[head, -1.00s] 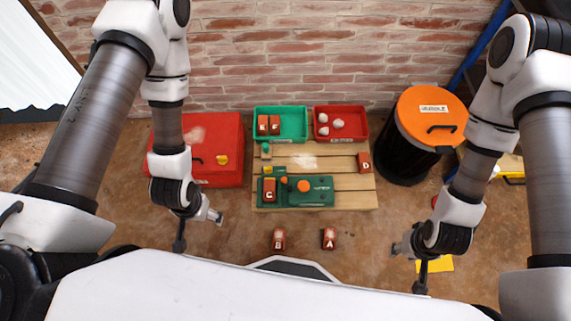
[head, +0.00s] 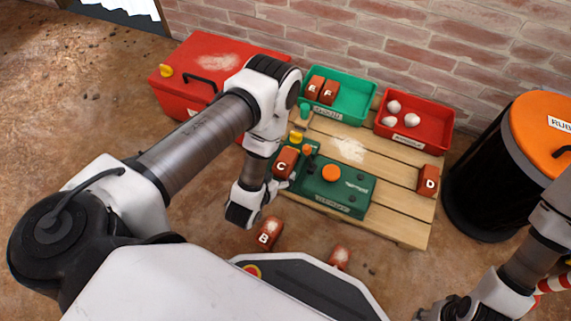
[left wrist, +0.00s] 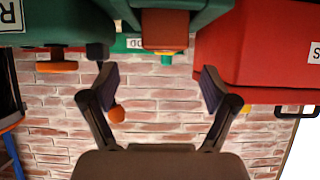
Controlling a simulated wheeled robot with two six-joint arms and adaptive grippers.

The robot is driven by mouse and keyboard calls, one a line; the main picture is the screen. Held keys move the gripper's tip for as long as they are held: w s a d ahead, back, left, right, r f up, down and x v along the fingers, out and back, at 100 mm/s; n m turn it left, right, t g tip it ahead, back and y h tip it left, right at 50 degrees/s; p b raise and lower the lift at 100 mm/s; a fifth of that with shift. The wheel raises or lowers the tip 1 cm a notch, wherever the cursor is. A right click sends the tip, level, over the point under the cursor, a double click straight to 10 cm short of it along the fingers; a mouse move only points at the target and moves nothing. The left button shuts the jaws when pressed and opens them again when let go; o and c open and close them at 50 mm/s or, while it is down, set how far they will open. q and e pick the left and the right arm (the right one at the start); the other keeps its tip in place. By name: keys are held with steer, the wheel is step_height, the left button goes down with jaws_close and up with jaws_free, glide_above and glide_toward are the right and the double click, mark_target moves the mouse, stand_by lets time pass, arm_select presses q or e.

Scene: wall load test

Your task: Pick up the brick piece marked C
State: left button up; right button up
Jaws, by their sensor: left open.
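The brick piece marked C (head: 286,162) is reddish brown. It sits at the left end of the green test rig (head: 335,192) on the wooden pallet. In the left wrist view, a reddish-brown block (left wrist: 165,28) at the top middle appears to be this piece. My left gripper (head: 281,184) is beside the near side of piece C in the head view. In the left wrist view its two fingers (left wrist: 159,90) are spread with nothing between them. My right gripper (head: 437,311) is at the bottom edge, partly cut off, and its fingers are unclear.
Piece D (head: 428,181) lies on the pallet's right side (head: 402,212). Pieces B (head: 269,233) and another brick (head: 339,257) lie on the ground in front. A green tray (head: 352,100) with two bricks and a red tray (head: 432,122) with pale lumps stand behind. A black bin (head: 487,190) stands right.

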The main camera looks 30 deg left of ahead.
mark_target(285, 160)
arm_select(q)
steer(key=b+x, duration=0.5)
steer(key=x, duration=0.2)
steer(key=shift+w+a+f, duration=0.15)
steer(key=shift+w+a, duration=0.05)
steer(key=shift+w, duration=0.15)
jaws_close()
